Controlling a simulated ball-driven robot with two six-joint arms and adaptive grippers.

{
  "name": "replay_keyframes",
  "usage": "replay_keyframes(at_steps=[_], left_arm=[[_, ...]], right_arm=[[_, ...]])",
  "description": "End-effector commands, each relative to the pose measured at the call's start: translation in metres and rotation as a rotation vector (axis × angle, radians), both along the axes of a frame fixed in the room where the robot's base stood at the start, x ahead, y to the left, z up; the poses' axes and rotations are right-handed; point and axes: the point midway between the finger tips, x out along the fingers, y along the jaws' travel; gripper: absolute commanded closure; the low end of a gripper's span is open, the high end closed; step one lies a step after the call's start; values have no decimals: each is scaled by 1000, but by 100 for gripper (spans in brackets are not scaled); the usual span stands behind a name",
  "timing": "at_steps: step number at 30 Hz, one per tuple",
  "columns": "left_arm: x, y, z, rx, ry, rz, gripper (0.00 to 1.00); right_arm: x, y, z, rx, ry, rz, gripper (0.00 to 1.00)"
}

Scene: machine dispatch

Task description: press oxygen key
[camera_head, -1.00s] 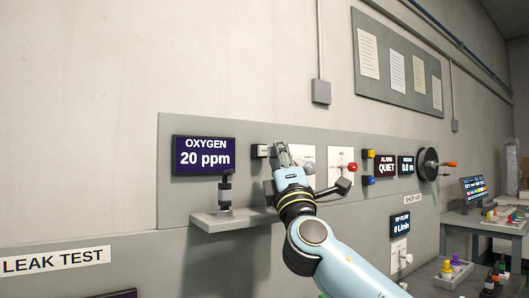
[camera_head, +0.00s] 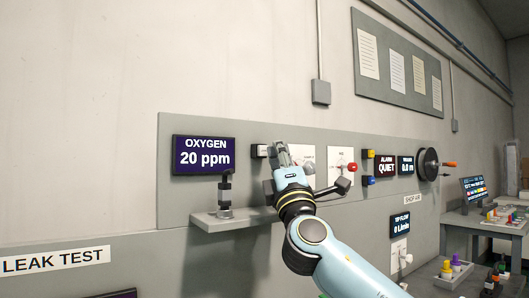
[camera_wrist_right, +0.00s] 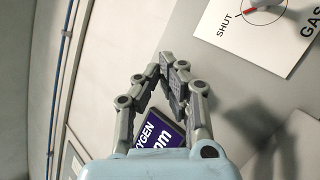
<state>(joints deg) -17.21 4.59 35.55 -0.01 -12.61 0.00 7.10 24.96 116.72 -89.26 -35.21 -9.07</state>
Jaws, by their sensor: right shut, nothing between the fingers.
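The oxygen display (camera_head: 204,155) is a dark purple screen on the grey wall panel and reads 20 ppm. It also shows partly behind my fingers in the right wrist view (camera_wrist_right: 164,132). A small pale key-like block with a dark side (camera_head: 262,151) sticks out of the panel right of the display. My right gripper (camera_head: 281,150) is shut and empty just right of this block. I cannot tell whether they touch. In the right wrist view the closed fingertips (camera_wrist_right: 170,61) are in front of the panel, and the block is not seen there. My left gripper is out of view.
A grey shelf (camera_head: 237,221) with a dark fitting (camera_head: 225,190) juts out below the display. A white plate with a red knob (camera_head: 352,167), coloured buttons, the alarm display (camera_head: 387,166) and a hand wheel (camera_head: 428,164) are to the right.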

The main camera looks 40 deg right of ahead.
Motion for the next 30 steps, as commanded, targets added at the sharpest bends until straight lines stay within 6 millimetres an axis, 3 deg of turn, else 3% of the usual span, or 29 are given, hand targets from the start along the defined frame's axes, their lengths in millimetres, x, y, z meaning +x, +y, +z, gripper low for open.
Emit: replay_keyframes(at_steps=[30], left_arm=[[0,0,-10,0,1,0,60]], right_arm=[[12,-1,-1,1,1,0,100]])
